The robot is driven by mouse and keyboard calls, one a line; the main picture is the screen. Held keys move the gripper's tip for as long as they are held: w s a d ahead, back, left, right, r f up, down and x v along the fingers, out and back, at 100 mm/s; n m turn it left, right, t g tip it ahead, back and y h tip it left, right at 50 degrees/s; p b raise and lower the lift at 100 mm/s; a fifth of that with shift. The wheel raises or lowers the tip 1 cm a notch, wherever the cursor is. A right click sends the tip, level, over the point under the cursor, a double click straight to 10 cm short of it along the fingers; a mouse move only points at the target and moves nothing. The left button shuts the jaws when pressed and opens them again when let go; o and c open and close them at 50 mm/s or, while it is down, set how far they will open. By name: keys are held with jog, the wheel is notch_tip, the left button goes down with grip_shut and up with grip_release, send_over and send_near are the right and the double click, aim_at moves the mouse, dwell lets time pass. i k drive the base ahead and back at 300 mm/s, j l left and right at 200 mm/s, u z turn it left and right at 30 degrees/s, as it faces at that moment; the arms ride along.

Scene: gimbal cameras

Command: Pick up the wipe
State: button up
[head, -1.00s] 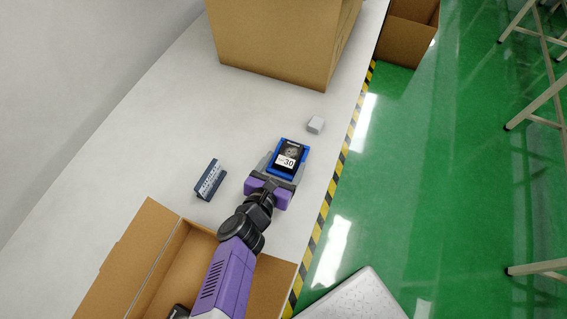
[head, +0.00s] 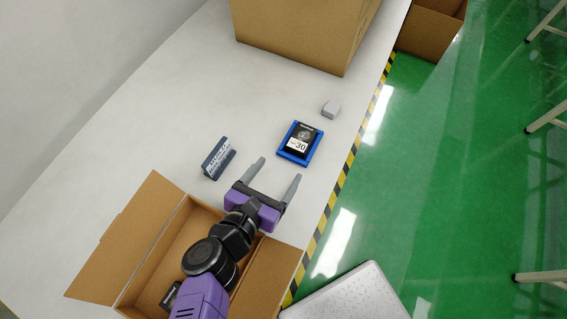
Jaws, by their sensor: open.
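The likely wipe is a flat black packet (head: 299,139) with a white "30" label. It lies in a shallow blue tray (head: 284,154) on the white table. My gripper (head: 276,168) is open and empty, its two grey fingers spread apart and pointing toward the tray. The gripper is short of the tray, on its near-left side, and does not touch the packet.
A dark blue box (head: 218,160) stands left of my gripper. A small grey block (head: 331,107) lies beyond the tray. An open cardboard box (head: 150,235) is under my arm, with a dark item inside. A large carton (head: 300,35) stands behind. The table's right edge is close.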

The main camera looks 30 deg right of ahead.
aim_at(331, 109)
jog(key=l, duration=0.6)
jog(key=k+l, duration=0.15)
jog(key=l, duration=0.5)
